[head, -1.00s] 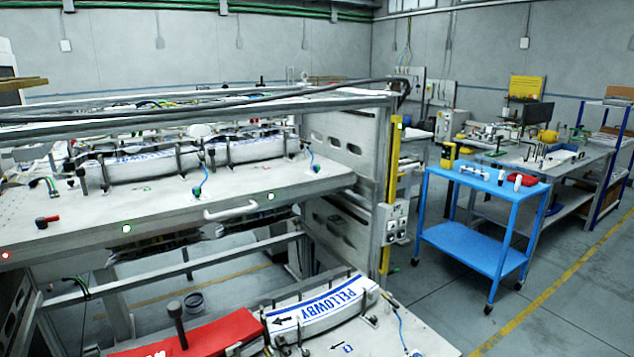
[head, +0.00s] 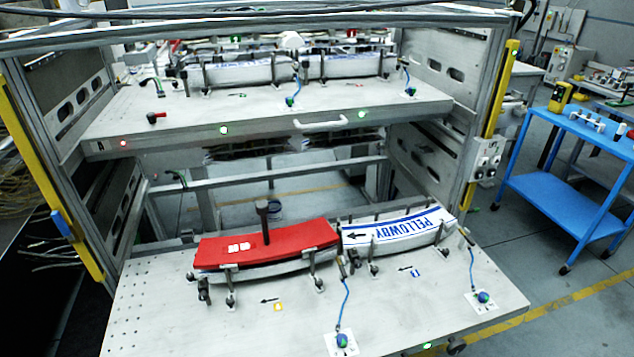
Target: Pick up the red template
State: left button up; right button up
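The red template (head: 290,241) is a curved red plate with small white markings. It lies on the left half of the pulled-out lower shelf (head: 400,316), on top of a pale stack held by metal posts and clamps. A dark upright handle (head: 263,222) stands at its back edge. Neither of my grippers shows in the head view.
The upper shelf (head: 190,115) with more white stacks overhangs behind the red template. Yellow-edged frame posts (head: 498,90) flank the rack. Blue cables (head: 345,305) rise from the shelf's front. A blue cart (head: 545,190) stands at the right, with floor between.

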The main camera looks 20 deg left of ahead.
aim_at(285, 242)
jog(key=i+l+u, duration=0.1)
jog(key=l+u, duration=0.55)
jog(key=u, duration=0.2)
jog(key=i+l, duration=0.05)
